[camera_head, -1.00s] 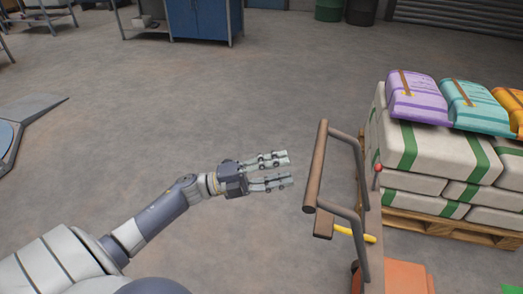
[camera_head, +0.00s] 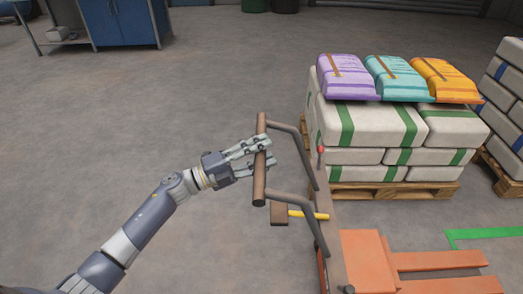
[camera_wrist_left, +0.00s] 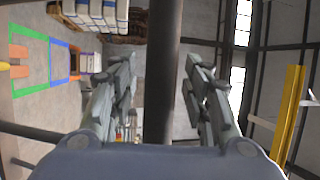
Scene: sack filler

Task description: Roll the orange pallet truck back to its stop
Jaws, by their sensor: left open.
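The orange pallet truck (camera_head: 368,258) stands at the lower right of the head view, with orange forks pointing right. Its brown handle bar (camera_head: 260,183) is on its left end, on two bent grey arms. A yellow lever and a small red knob show below and behind the bar. My left gripper (camera_head: 262,152) is open at the bar, which crosses between its fingers. In the left wrist view the dark bar (camera_wrist_left: 162,80) runs between the two spread fingers (camera_wrist_left: 160,85), with gaps on both sides. My right gripper is not in view.
A pallet of white sacks with green bands (camera_head: 370,125) stands behind the truck, with purple, teal and orange sacks on top. Another sack stack (camera_head: 505,100) is at the right edge. Green floor marking (camera_head: 485,233) lies right of the truck. Floor at left is clear.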

